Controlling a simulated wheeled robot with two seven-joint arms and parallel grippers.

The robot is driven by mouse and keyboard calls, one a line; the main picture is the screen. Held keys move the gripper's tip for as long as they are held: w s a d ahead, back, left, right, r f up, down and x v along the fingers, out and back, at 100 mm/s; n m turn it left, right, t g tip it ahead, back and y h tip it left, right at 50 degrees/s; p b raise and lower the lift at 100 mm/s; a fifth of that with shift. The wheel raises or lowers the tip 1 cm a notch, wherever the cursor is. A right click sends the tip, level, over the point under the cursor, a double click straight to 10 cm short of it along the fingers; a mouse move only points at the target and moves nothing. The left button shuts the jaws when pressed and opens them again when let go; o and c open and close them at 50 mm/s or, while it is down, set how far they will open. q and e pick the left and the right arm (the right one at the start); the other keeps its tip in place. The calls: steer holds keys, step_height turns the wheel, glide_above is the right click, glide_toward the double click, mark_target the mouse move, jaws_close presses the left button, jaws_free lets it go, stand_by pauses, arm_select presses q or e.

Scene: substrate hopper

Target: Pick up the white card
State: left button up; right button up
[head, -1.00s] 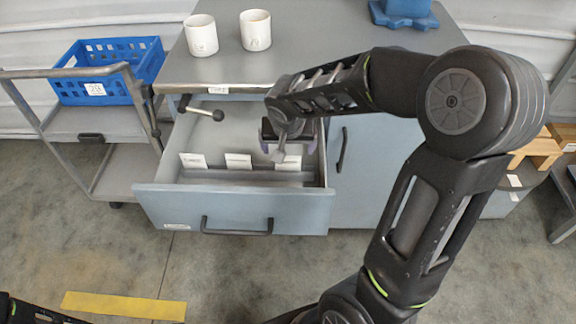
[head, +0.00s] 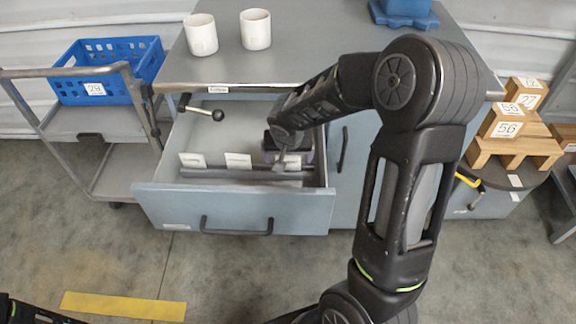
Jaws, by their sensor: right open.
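Three white cards stand in a row in the open drawer (head: 250,208) of the grey cabinet: a left card (head: 192,160), a middle card (head: 238,160) and a right card (head: 292,166). Any print on them is too small to read. My right gripper (head: 284,160) is open, pointing down into the right part of the drawer. It overlaps the right card in the picture and hides part of it. I cannot tell whether it touches that card. Only a bit of my left arm shows at the bottom left corner; its gripper is out of view.
Two white cups (head: 201,35) (head: 256,29) and a blue object (head: 404,12) stand on the cabinet top. A lever with a black knob (head: 217,115) reaches over the drawer. A trolley with a blue crate (head: 110,75) stands left. Numbered wooden blocks (head: 508,122) sit at right.

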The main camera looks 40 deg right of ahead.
steer(key=shift+c, duration=0.3)
stand_by(0.4)
steer(key=c, duration=1.4)
